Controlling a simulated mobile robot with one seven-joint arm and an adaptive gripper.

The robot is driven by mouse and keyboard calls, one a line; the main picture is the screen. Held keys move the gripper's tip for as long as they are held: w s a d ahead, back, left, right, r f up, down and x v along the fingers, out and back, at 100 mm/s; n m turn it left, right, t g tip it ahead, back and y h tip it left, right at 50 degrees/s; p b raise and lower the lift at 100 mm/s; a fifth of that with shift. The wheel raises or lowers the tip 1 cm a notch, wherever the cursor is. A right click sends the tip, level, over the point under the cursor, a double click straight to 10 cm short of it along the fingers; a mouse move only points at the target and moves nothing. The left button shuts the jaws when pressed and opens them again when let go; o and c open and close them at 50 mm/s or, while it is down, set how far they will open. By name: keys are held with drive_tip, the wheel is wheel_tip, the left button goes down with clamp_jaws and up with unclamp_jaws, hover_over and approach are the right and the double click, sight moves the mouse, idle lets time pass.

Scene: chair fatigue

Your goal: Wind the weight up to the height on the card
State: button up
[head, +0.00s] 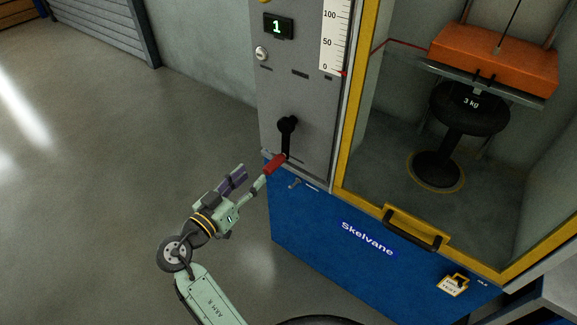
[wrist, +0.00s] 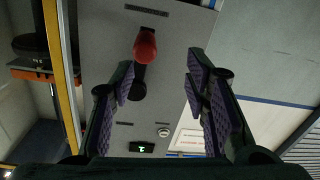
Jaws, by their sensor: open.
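The crank has a black arm (head: 287,135) hanging down from its hub on the grey panel and a red handle (head: 275,164). In the wrist view the red handle (wrist: 145,46) points towards me, nearer the left finger. My gripper (head: 249,181) is open and empty beside the handle; its purple-padded fingers (wrist: 158,78) are spread wide. I cannot tell whether a finger touches the handle. The orange weight (head: 495,58) hangs above the black stool seat marked 3 kg (head: 470,108). The height scale (head: 333,35) has a red pointer (head: 344,73) near 0.
A green display (head: 278,26) reads 1, above a round key switch (head: 261,53). The yellow-framed enclosure (head: 352,110) and its black door handle (head: 412,230) stand right of the crank. A small tag (head: 453,284) is unreadable. Open floor lies left.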

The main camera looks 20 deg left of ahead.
sight(280, 160)
drive_tip(key=shift+s+d+f+h, duration=0.2)
drive_tip(key=shift+d+f+h, duration=0.25)
drive_tip(key=shift+d, duration=0.25)
drive_tip(key=shift+w+d+r+m, duration=0.1)
drive_tip(key=shift+w+d+m, duration=0.1)
drive_tip(key=shift+d+m, duration=0.1)
drive_tip(key=p+x, duration=0.3)
drive_tip(key=x, duration=0.7)
drive_tip(key=shift+w+a, duration=0.1)
drive_tip(key=shift+c, duration=0.2)
clamp_jaws()
